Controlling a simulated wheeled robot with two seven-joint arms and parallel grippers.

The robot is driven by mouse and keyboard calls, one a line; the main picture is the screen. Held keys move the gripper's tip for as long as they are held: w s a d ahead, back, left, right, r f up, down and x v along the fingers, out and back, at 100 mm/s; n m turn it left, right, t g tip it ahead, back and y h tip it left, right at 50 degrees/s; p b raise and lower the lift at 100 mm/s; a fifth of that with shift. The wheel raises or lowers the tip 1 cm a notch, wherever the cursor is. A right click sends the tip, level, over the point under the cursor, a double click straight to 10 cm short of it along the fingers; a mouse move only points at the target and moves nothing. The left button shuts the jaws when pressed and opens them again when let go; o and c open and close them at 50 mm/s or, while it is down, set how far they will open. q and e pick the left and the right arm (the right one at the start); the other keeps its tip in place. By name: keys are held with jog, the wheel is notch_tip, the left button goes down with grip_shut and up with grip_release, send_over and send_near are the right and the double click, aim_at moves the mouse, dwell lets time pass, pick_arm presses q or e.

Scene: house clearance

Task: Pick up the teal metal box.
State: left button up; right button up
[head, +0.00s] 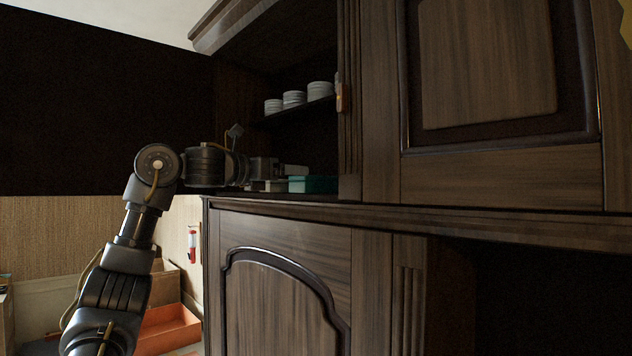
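The teal metal box (315,184) sits on the lower shelf of the dark wooden cabinet, near the right post of the open compartment. My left arm reaches into this compartment from the left. My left gripper (287,178) is at the left end of the box, with its two fingers apart, one higher and farther right, one lower and nearer. The near finger ends about at the box's left edge; whether either finger touches the box I cannot tell. My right gripper is not in view.
Stacks of white dishes (293,99) stand on the shelf above. The cabinet's right post (350,120) and a closed panelled door (487,65) bound the compartment on the right. An orange box (168,327) and a cardboard box (166,284) are on the floor at lower left.

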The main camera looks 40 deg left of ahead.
aim_at(308, 176)
pick_arm(q)
jog(key=w, duration=0.3)
jog(key=shift+w+a+f+p, duration=0.1)
jog(key=shift+w+f+p, duration=0.15)
jog(key=shift+p, duration=0.1)
jog(key=shift+r, duration=0.15)
jog(key=w+p, duration=0.2)
jog(key=w, duration=0.1)
jog(key=w+p, duration=0.1)
jog(key=shift+w+d+f, duration=0.25)
jog(key=shift+f, duration=0.05)
jog(key=shift+w+f, duration=0.1)
jog(key=shift+w, duration=0.2)
jog(key=shift+s+d, duration=0.1)
jog(key=shift+s, duration=0.2)
jog(key=shift+c, duration=0.4)
jog(key=shift+w, duration=0.2)
jog(key=c, duration=1.1)
jog(key=shift+s, duration=0.1)
jog(key=shift+r, duration=0.2)
